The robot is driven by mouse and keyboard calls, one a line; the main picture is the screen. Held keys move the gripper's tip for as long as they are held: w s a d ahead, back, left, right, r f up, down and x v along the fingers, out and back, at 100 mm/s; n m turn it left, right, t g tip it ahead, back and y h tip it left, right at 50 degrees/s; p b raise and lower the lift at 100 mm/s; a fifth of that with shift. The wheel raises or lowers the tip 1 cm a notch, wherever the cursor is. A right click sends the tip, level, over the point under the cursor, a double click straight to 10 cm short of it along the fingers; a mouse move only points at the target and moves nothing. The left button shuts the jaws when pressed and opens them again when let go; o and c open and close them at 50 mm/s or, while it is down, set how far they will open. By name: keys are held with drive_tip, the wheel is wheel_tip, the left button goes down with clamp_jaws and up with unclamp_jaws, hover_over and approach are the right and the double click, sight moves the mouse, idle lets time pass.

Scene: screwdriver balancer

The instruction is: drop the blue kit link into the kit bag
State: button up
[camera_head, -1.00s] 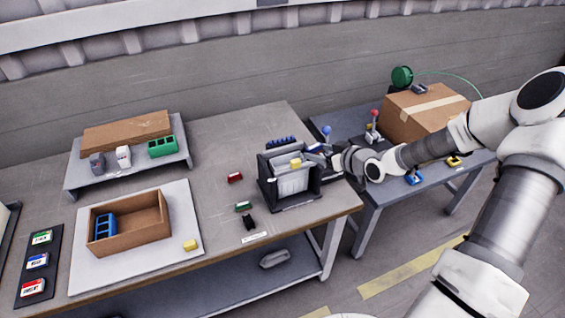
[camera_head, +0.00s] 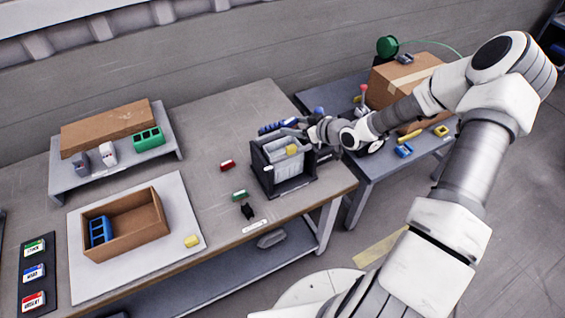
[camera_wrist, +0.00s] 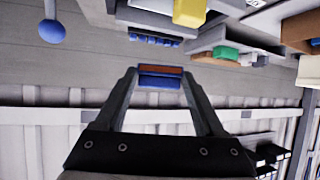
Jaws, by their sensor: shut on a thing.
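The kit bag (camera_head: 287,168) is a pale grey bag standing open in a dark frame near the table's right end. A yellow piece (camera_head: 291,150) shows at its top. My gripper (camera_head: 301,127) is just above and behind the bag's upper right edge in the head view, where its fingertips are too small to make out. In the wrist view my gripper (camera_wrist: 160,78) is shut on a blue link (camera_wrist: 159,82) with a reddish-brown stripe, held between the fingertips. The bag's inside is mostly hidden.
Red (camera_head: 227,166), green (camera_head: 239,195) and black (camera_head: 247,211) pieces lie left of the bag. A row of blue pieces (camera_head: 274,127) is behind it. A brown open box (camera_head: 149,237) stands at left. A side table at right bears a cardboard box (camera_head: 399,82) and levers.

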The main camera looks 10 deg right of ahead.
wheel_tip(320, 180, down, 5)
drive_tip(key=b, duration=0.3)
drive_tip(key=shift+r, duration=0.1)
drive_tip(key=o, duration=1.3)
drive_tip(key=p+v, duration=0.1)
drive_tip(key=v, duration=1.6)
drive_tip(key=shift+p, duration=0.3)
drive_tip(key=shift+s+d, duration=0.1)
